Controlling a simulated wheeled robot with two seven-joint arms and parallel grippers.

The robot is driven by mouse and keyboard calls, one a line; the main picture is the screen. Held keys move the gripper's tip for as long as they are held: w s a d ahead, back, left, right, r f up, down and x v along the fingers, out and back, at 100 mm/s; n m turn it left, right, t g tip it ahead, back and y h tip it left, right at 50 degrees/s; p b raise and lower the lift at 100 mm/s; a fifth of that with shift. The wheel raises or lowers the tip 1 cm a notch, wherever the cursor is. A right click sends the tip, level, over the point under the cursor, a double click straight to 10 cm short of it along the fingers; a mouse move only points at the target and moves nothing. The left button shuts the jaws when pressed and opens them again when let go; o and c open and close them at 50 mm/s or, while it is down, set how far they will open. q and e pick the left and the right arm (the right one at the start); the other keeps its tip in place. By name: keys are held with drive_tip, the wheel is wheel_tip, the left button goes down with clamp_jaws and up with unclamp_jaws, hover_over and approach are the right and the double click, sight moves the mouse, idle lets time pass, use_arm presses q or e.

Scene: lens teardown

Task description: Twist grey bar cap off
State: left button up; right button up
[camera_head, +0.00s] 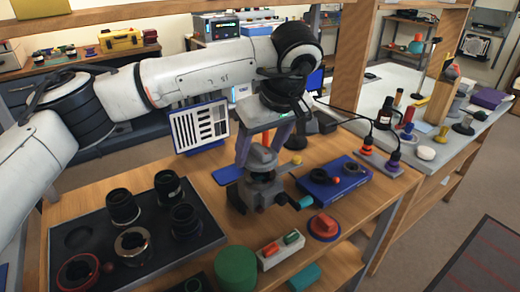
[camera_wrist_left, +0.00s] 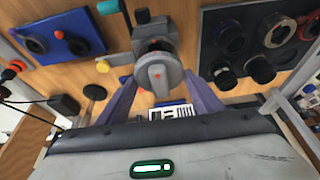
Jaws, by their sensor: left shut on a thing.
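The grey bar cap (camera_wrist_left: 152,84) is a round grey piece with a raised bar and a red mark, seen in the middle of the left wrist view. My left gripper (camera_wrist_left: 158,88) has a purple finger on each side of it and is shut on it. In the head view my left gripper (camera_head: 263,160) points down over the grey clamp stand (camera_head: 262,194), which has a teal handle. The fingers and wrist partly hide the cap there. What lies under the cap is mostly hidden. My right gripper is not in view.
A black tray (camera_head: 80,215) with several lens barrels lies at the left. A blue tray (camera_head: 345,190) with dark rings lies right of the stand. A striped chart (camera_head: 201,126) stands behind.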

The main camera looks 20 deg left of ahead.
sight(257, 146)
use_arm(q)
drive_tip(key=shift+r+p, duration=1.1)
drive_tip(key=shift+r, duration=0.6)
drive_tip(key=shift+f, duration=0.1)
